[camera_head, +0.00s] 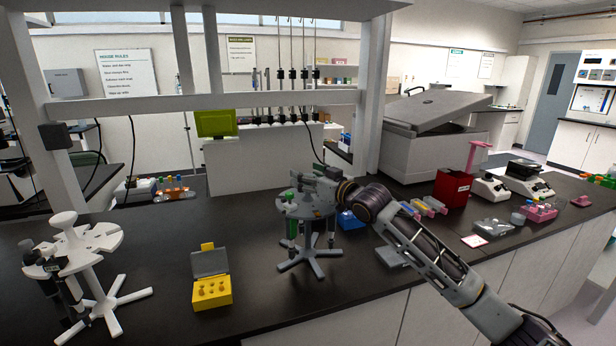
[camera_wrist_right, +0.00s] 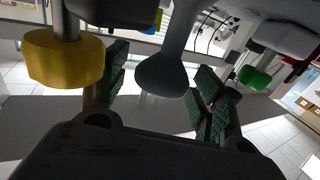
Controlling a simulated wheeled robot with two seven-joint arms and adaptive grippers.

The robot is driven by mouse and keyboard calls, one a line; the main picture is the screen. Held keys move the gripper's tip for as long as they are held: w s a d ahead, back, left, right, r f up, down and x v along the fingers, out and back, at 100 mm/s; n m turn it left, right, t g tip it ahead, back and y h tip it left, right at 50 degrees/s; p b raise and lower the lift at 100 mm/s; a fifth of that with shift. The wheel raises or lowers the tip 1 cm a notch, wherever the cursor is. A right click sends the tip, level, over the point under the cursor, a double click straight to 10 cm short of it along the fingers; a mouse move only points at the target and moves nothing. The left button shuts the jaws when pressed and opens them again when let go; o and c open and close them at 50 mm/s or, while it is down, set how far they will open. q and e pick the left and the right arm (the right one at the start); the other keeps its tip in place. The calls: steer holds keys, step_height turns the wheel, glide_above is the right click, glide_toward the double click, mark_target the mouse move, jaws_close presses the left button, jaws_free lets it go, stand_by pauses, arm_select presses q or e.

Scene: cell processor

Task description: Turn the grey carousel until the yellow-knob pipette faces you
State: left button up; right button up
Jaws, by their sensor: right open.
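The grey carousel (camera_head: 309,262) stands on the dark bench near the middle of the head view, on a star-shaped foot. A pipette with a green part (camera_head: 292,229) hangs on its left side. My right gripper (camera_head: 318,184) is at the top of the carousel and covers part of it. In the right wrist view its green-padded fingers (camera_wrist_right: 160,80) are apart, with a grey rounded carousel part (camera_wrist_right: 164,72) showing between them; contact cannot be told. A yellow knob (camera_wrist_right: 64,58) is close by at the left, and a green knob (camera_wrist_right: 254,79) at the right. My left gripper is not in view.
A white carousel (camera_head: 85,250) with dark pipettes stands at the left. An open yellow box (camera_head: 212,292) lies left of the grey carousel. A blue rack (camera_head: 350,220) is just behind it, and a red box (camera_head: 452,188) is farther right. Bench between the carousels is mostly clear.

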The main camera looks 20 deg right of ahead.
steer(key=shift+c, duration=0.4)
steer(key=c, duration=1.4)
